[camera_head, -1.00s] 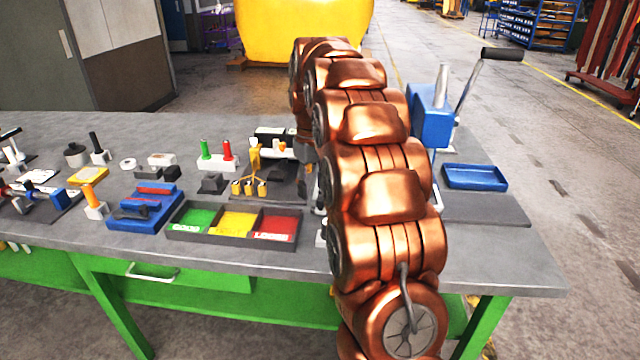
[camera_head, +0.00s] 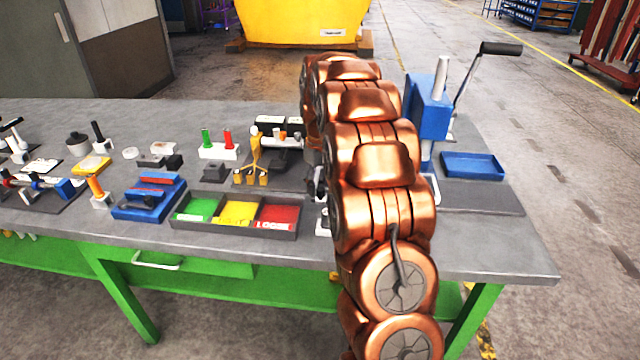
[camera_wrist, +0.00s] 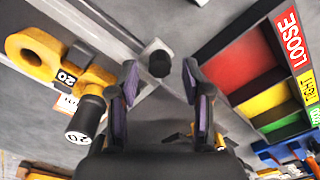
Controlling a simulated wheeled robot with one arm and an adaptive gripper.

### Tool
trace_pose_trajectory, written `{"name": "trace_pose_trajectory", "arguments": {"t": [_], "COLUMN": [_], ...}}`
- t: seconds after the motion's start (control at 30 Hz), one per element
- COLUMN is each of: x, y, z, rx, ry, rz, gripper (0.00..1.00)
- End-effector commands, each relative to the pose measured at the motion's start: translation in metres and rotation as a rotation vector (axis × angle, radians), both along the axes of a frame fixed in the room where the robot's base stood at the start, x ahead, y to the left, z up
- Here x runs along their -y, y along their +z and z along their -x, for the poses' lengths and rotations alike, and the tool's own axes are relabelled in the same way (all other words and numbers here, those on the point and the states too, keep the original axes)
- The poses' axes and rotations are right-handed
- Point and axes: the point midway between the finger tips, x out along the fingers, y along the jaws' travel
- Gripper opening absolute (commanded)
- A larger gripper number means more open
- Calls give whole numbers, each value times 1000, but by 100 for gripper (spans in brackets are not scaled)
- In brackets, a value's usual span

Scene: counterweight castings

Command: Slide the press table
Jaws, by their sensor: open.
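The blue press (camera_head: 428,108) stands at the right of the bench, with a long lever and black grip. My copper arm covers its left side and base in the head view, so I cannot clearly make out the press table. In the wrist view, a black round knob (camera_wrist: 160,62) on a pale grey piece shows between my fingertips. My gripper (camera_wrist: 160,78) is open, one finger on each side of the knob, with gaps left and right. Whether the knob belongs to the press table I cannot tell. In the head view my gripper is mostly hidden behind the arm.
A sorting tray (camera_head: 236,228) with green, yellow and red sections lies left of my arm; it also shows in the wrist view (camera_wrist: 232,62). A yellow ring-shaped part (camera_wrist: 45,58) is at the wrist view's left. A blue tray (camera_head: 472,166) sits right of the press. Several tools crowd the left bench.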

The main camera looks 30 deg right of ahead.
Motion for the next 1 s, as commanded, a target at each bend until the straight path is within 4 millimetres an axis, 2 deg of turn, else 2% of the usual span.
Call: {"name": "trace_pose_trajectory", "arguments": {"t": [0.2, 0.47, 0.93, 1.0], "x": [0, 0, 0, 0], "y": [-9, -10, -10, -10], "z": [0, 0, 0, 0], "rx": [1, 2, 1, 1], "ry": [0, 0, 0, 0], "rz": [0, 0, 0, 0], "gripper": [49, 49, 0, 0]}}
